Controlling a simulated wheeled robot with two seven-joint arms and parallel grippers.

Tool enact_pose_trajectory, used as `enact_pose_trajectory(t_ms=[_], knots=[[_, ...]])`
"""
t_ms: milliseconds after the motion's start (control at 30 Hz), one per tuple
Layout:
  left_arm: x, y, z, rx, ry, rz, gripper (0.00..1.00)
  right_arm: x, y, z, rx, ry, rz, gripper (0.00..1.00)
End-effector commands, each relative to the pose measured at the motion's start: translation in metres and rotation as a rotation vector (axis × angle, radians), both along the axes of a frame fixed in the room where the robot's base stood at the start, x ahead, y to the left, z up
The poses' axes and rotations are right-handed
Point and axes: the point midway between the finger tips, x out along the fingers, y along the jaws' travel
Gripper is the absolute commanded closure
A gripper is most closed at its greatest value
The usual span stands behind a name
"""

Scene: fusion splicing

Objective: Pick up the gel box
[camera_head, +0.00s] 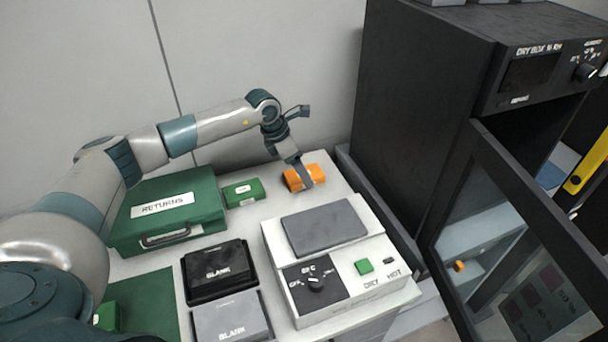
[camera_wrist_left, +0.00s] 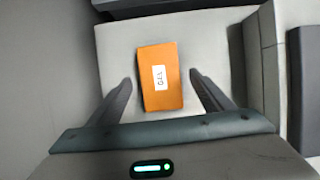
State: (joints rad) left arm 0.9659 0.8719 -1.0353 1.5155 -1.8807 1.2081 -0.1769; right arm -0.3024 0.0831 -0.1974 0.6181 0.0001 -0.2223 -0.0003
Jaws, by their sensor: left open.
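The gel box is an orange block with a white label (camera_head: 301,177) on the white table behind the hot plate. In the left wrist view the orange box (camera_wrist_left: 160,80) lies between the two fingers, with a gap on each side; its label reads sideways. My left gripper (camera_head: 303,181) reaches down over the box from behind, and one finger covers part of its front. In the left wrist view my left gripper (camera_wrist_left: 165,90) is open around the box and apart from it. My right gripper is in neither view.
A hot plate unit (camera_head: 374,252) stands in front of the box. A small green box (camera_head: 243,192) and a green RETURNS case (camera_head: 168,212) stand to the left. Black (camera_head: 217,269) and grey BLANK boxes (camera_head: 231,317) sit nearer. A black dry box cabinet (camera_head: 420,100) with its door open stands right.

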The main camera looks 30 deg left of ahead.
Motion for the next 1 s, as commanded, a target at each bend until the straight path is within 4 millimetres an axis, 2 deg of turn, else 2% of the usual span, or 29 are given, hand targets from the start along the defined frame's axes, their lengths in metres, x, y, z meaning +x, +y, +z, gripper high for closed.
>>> enact_pose_trajectory(t_ms=[200,633,667,867,1000], knots=[[0.0037,-0.0039,-0.0131,0.0,0.001,0.0,0.27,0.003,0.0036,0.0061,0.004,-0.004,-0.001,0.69],[0.0037,-0.004,-0.0135,0.0,0.001,-0.001,0.27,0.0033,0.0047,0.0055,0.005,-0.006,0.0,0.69],[0.0037,-0.004,-0.0135,0.0,0.001,-0.001,0.29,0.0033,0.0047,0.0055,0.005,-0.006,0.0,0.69],[0.0038,-0.0039,-0.0133,0.0,0.001,-0.001,0.76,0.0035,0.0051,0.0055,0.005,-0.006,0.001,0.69],[0.0041,-0.004,-0.0127,-0.001,0.0,-0.001,0.76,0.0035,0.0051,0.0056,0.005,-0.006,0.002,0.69]])
